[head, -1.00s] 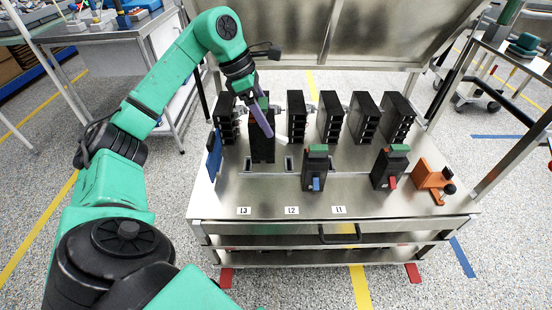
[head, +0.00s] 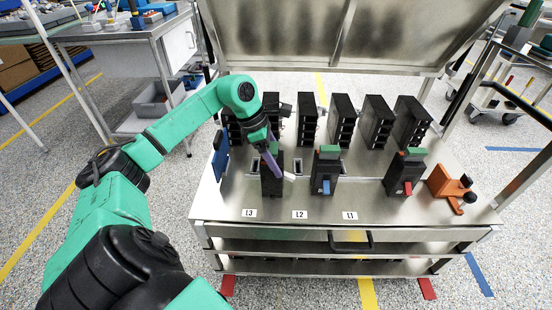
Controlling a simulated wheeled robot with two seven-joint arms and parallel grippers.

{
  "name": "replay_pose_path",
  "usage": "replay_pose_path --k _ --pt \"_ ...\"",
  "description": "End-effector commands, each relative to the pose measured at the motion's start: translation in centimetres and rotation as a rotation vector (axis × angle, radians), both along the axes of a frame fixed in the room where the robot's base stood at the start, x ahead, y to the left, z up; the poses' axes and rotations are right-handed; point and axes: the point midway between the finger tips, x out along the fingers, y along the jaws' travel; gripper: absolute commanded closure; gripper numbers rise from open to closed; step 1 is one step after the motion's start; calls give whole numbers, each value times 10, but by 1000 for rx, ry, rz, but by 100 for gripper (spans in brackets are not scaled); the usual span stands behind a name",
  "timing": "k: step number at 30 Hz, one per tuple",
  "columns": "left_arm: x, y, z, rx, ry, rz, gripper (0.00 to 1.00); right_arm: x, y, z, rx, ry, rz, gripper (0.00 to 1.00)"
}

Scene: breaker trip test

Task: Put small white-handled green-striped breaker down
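My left gripper (head: 271,160), with purple fingers, is shut on a black breaker (head: 272,183) with a white handle (head: 289,177). The breaker is upright, at or just above the metal cart top behind the L3 label (head: 249,213); I cannot tell whether its base touches. The gripper covers its top, so no green stripe shows. To its right, a green-topped breaker with a blue handle (head: 323,177) stands near the L2 and L1 labels. Another green-topped breaker with a red handle (head: 404,178) stands farther right. My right gripper is not in view.
A row of black breakers (head: 342,120) stands along the back of the cart. An orange clamp-like piece (head: 451,189) sits at the right, and a blue piece (head: 220,156) stands at the left edge.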

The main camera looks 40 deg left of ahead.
Motion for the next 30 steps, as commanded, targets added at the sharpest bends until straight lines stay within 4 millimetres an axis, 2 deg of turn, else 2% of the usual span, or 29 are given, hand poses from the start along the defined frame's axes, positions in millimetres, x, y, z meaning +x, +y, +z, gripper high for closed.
replay_pose_path --k 2,11,14,21,24,30 --pt "0 0 0 0 0 0 0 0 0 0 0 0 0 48" --pt "0 0 4 0 0 0 0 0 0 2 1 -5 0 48" --pt "-4 7 20 4 -2 2 0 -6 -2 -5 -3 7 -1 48" --pt "-19 27 83 4 -2 3 0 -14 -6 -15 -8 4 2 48" --pt "-24 33 102 2 -1 2 0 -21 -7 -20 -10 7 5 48" --pt "-28 37 114 0 0 0 0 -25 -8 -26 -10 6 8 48"
